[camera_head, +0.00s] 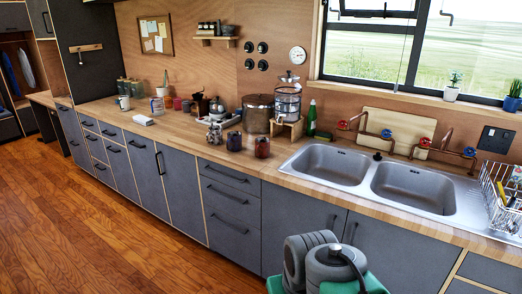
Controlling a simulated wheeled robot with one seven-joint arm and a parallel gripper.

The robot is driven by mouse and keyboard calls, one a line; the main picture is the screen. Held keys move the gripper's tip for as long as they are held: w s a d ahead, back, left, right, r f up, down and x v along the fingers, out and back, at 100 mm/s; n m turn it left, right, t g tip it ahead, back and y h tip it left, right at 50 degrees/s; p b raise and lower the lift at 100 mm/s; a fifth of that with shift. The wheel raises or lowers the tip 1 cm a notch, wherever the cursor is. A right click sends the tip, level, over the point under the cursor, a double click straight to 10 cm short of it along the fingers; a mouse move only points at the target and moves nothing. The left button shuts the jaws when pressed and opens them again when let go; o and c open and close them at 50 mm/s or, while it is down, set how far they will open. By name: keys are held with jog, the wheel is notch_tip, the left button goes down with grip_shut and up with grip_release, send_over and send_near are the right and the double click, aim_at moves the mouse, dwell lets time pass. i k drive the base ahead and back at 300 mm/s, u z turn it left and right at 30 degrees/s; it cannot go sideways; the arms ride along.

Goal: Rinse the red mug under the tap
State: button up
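A small red mug-like vessel (178,104) stands toward the back of the wooden counter, left of centre. A dark reddish-brown mug (262,147) stands near the counter's front edge, left of the sink. I cannot tell which is the task's red mug. A copper tap (362,127) with red and blue handles is on the wall behind the left basin (330,164). A second similar tap (445,147) is behind the right basin (414,187). Both basins look empty. Grey and teal parts of my arm show at the bottom; my gripper's fingers are not visible.
A brown mug (234,141), a large pot (258,114) and a tiered steel pot (287,102) crowd the counter left of the sink. A green bottle (311,118) stands behind. A wire dish rack (502,194) is at the right. The wood floor (130,235) at left is clear.

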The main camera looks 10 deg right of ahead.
aim_at(468, 153)
jog(key=u, duration=0.2)
jog(key=k, duration=0.35)
jog(key=z, duration=1.45)
jog(key=i, duration=1.85)
jog(key=z, duration=0.25)
